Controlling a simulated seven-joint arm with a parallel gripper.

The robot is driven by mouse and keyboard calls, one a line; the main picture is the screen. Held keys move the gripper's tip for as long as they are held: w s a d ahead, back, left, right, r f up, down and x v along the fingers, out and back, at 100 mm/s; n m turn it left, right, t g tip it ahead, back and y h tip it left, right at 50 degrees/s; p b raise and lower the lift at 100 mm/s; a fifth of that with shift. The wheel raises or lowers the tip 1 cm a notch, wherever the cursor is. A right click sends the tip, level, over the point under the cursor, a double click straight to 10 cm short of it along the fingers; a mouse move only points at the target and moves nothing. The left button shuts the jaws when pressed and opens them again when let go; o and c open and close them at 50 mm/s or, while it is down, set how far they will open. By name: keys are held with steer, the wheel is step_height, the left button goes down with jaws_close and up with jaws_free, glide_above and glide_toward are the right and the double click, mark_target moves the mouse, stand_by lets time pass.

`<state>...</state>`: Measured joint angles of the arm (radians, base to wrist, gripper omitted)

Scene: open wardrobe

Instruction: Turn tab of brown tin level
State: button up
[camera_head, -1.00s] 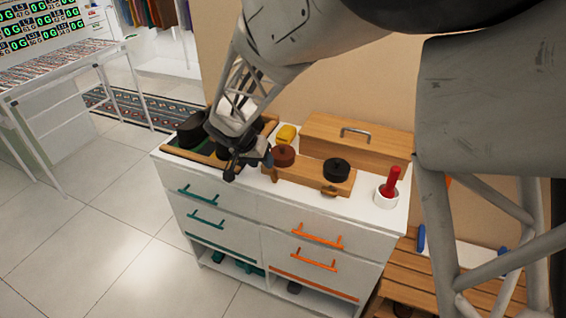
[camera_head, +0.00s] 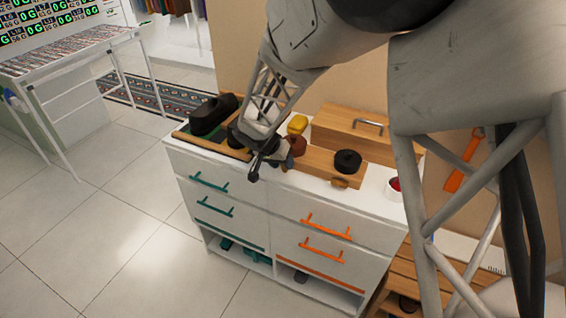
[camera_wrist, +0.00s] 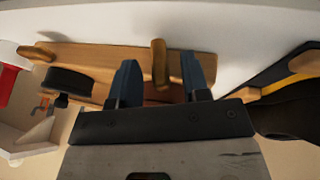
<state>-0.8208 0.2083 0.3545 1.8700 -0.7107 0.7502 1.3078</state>
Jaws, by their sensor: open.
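The brown tin (camera_head: 297,145) sits in a wooden block (camera_head: 318,164) on top of the white cabinet, partly behind my gripper (camera_head: 284,162). In the wrist view its tab (camera_wrist: 160,64) stands upright on the block's front, across the block's length. My gripper (camera_wrist: 159,62) is open, with one blue finger on each side of this tab. I cannot tell whether either finger touches it. The black tin (camera_head: 347,160) sits in the same block and also shows in the wrist view (camera_wrist: 68,82). Its tab (camera_head: 340,183) lies level.
A wooden box with a metal handle (camera_head: 366,127) stands behind the block. A yellow object (camera_head: 298,123) is behind the brown tin. A tray with black shoes (camera_head: 208,117) is at the left.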

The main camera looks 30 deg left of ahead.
steer(key=shift+w+d+f, duration=0.1)
steer(key=shift+f, duration=0.2)
jaws_close()
steer(key=shift+h, duration=0.4)
steer(key=h, duration=0.3)
steer(key=shift+a+f+n, duration=0.1)
steer(key=shift+a+n, duration=0.25)
steer(key=shift+n, duration=0.05)
steer(key=h, duration=0.2)
steer(key=n+h, duration=0.1)
steer(key=h, duration=0.1)
steer(key=t+h, duration=0.1)
steer(key=h, duration=0.1)
steer(key=shift+a+f+n, duration=0.15)
steer(key=shift+f+n, duration=0.1)
steer(key=shift+n, duration=0.05)
